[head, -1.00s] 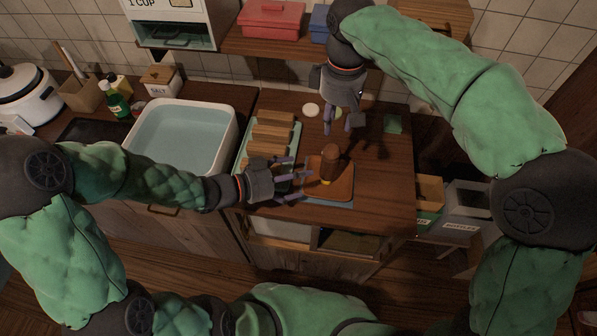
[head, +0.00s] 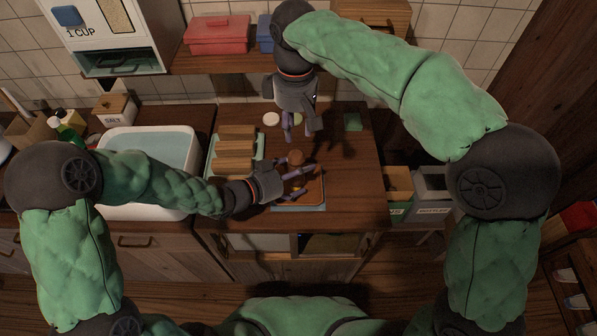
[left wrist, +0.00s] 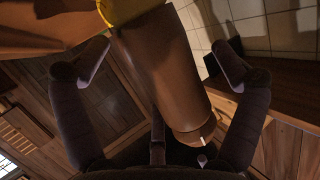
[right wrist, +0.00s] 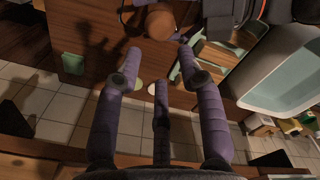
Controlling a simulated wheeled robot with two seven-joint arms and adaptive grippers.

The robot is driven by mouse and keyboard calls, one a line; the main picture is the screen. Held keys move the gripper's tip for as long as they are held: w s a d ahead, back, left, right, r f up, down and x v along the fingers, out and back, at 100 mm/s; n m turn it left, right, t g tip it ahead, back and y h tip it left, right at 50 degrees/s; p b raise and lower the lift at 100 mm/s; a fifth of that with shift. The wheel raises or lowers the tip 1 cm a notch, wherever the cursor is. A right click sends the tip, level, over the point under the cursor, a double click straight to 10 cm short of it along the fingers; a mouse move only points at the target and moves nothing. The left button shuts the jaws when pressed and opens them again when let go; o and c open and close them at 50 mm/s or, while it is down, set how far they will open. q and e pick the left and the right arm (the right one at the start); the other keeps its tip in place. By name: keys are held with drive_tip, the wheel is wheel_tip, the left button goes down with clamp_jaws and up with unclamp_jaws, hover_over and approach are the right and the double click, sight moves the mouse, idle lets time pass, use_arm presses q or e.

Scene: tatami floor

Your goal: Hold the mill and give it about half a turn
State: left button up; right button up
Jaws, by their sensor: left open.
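The mill (head: 296,158) is a brown wooden cylinder with a rounded top and a yellow band low down. It stands on a brown tray (head: 312,200) on the counter. In the left wrist view the mill (left wrist: 165,70) lies between the spread fingers of my left gripper (left wrist: 155,75), which is open around it with gaps at the sides. In the head view my left gripper (head: 292,182) is at the mill's body and partly hides it. My right gripper (head: 298,130) hangs just behind the mill. In the right wrist view its fingers (right wrist: 155,75) are apart and empty, with the mill top (right wrist: 160,20) beyond them.
Left of the mill is a rack with wooden blocks (head: 236,146), then a white water basin (head: 185,150). Pale round discs (head: 271,119) and a green square (head: 353,121) lie at the back. A shelf with a red box (head: 217,35) hangs above. The right side of the counter is clear.

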sight(296, 152)
use_arm(q)
drive_tip(key=shift+c, duration=0.3)
drive_tip(key=c, duration=1.3)
use_arm(e)
drive_tip(key=o, duration=0.6)
wheel_tip(296, 152, down, 10)
drive_tip(key=n, duration=0.5)
drive_tip(key=n+g+h, duration=0.1)
drive_tip(key=n, duration=1)
drive_tip(key=shift+w+g+h, duration=0.15)
drive_tip(key=shift+g+h, duration=0.15)
